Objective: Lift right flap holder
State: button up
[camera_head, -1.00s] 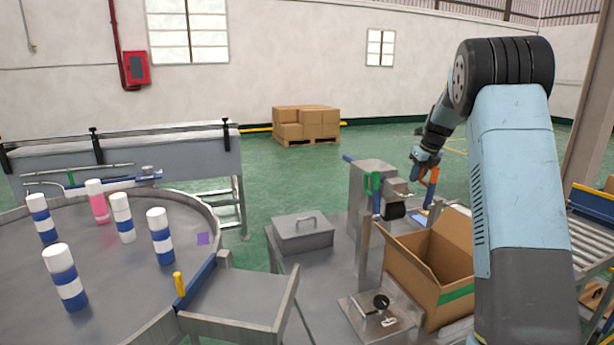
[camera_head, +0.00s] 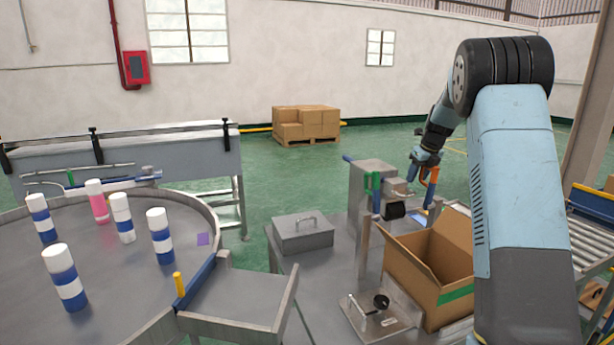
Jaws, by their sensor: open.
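An open cardboard box (camera_head: 425,283) stands at the lower right, with its flaps spread and a green band on its side. My gripper (camera_head: 421,178) is small and far off, above and behind the box, near the grey machine block. It is open and points down. An upright orange piece (camera_head: 432,183) shows right at the gripper; I cannot tell whether it is the right flap holder or touches the jaws. A green upright piece (camera_head: 373,187) stands to its left on the machine. Below the gripper, the box's far flap hides what lies behind it.
A grey lidded box (camera_head: 302,238) and a plate with a black-knobbed lever (camera_head: 368,318) sit on the machine table. A roller conveyor (camera_head: 590,235) is at right. Stacked cartons (camera_head: 306,122) stand far back.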

notch_tip(320, 180, up, 10)
jog(key=shift+f, duration=0.15)
dwell(0.8)
jog(key=shift+w, duration=0.1)
dwell(0.3)
